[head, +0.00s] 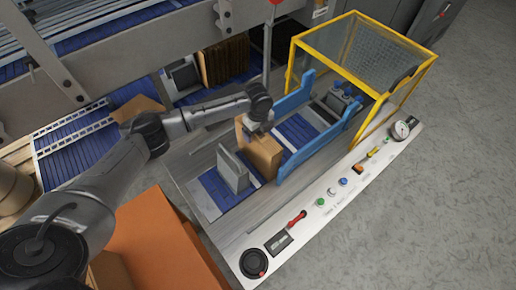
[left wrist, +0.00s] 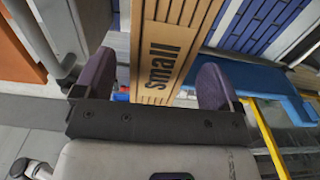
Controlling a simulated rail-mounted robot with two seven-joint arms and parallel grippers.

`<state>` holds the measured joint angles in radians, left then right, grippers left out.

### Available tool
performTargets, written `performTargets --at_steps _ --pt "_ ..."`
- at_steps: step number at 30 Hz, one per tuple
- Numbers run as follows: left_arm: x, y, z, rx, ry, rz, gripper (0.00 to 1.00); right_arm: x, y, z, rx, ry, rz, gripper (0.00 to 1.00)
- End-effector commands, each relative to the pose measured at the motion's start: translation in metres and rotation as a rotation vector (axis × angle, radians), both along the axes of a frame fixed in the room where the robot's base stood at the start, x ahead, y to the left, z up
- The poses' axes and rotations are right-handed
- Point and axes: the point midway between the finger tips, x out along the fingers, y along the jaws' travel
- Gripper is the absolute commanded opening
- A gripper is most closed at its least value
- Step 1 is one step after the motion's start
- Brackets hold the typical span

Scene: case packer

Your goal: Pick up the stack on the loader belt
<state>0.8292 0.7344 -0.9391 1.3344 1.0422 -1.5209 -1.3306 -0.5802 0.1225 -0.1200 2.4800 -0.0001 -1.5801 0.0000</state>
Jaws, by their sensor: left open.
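The stack (head: 264,155) is a brown cardboard block standing upright on the blue loader belt (head: 219,190), beside a grey upright plate (head: 233,171). In the left wrist view the stack (left wrist: 167,48) shows ridged edges and a face marked "small". My left gripper (head: 257,126) is at the top of the stack in the head view. Its two dark purple fingers (left wrist: 154,82) are open, one on each side of the stack in the left wrist view, with visible gaps. The head view does not show how deep the fingers reach. My right gripper is out of view.
Blue side guides (head: 320,140) stand right of the stack. A yellow-framed mesh guard (head: 364,55) stands behind them. A white control panel (head: 340,192) with buttons and a gauge runs along the front. An orange box (head: 165,245) is at lower left.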

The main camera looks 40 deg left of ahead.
Motion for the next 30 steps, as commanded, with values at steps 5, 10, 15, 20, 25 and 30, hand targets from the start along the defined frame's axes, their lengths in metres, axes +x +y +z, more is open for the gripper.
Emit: performTargets --at_steps 5,10,15,20,25,30 --pt "0.0 0.001 -0.015 0.001 0.001 0.002 0.89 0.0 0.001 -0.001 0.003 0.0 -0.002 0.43" --pt "-0.001 0.001 -0.018 0.001 0.001 0.001 0.89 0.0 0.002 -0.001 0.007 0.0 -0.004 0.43" --pt "-0.001 0.001 -0.018 0.001 0.001 0.001 0.85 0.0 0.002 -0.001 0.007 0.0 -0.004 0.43" --pt "-0.001 0.001 -0.017 0.001 0.001 0.001 0.69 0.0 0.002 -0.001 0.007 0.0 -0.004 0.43" --pt "-0.001 0.001 -0.017 0.001 0.001 0.001 0.53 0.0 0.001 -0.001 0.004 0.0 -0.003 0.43" --pt "-0.001 0.001 -0.017 0.001 0.001 0.001 0.37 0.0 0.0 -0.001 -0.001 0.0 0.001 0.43"
